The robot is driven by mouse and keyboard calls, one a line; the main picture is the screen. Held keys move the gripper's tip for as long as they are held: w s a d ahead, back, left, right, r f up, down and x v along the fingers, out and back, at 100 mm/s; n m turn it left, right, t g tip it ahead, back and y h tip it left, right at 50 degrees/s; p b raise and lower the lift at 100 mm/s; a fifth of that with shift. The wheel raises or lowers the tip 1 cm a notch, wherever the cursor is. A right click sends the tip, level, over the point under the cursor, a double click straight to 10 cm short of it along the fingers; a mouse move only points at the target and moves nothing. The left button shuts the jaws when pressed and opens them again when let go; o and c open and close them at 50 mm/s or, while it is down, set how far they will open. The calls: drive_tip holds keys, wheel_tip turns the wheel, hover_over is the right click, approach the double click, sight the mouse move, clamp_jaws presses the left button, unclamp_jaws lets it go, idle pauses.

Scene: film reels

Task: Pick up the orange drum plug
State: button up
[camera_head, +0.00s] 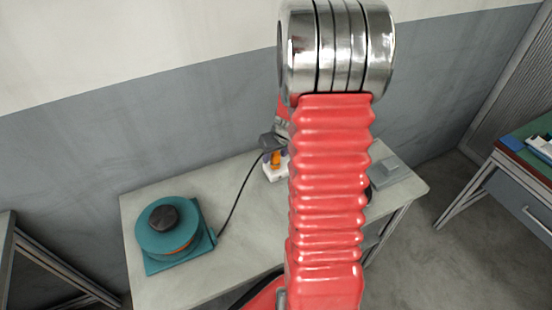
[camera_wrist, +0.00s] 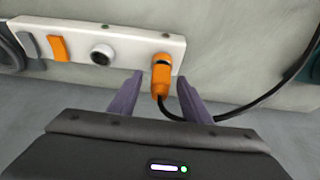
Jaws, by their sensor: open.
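The orange drum plug (camera_wrist: 160,78) sits at the right end of a white socket strip (camera_wrist: 128,46) in the wrist view, with a black cable leaving its lower end. My gripper (camera_wrist: 159,85) is open, with one dark finger on each side of the plug. Gaps show between the fingers and the plug, which is not gripped. In the head view, my gripper (camera_head: 268,141) is small beside the white strip (camera_head: 273,174). An orange part shows there, but I cannot tell whether it is the plug. My red arm hides much of the bench.
The strip also has a round socket (camera_wrist: 102,54), an orange switch (camera_wrist: 58,48) and a grey piece (camera_wrist: 30,46). A teal cable drum (camera_head: 160,240) stands on the bench (camera_head: 240,250) at left; its black cable (camera_head: 236,197) runs to the strip. A wall stands behind.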

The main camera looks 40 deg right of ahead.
drive_tip(key=shift+c, duration=0.6)
clamp_jaws()
wheel_tip(320, 180, up, 10)
idle(0.7)
idle(0.4)
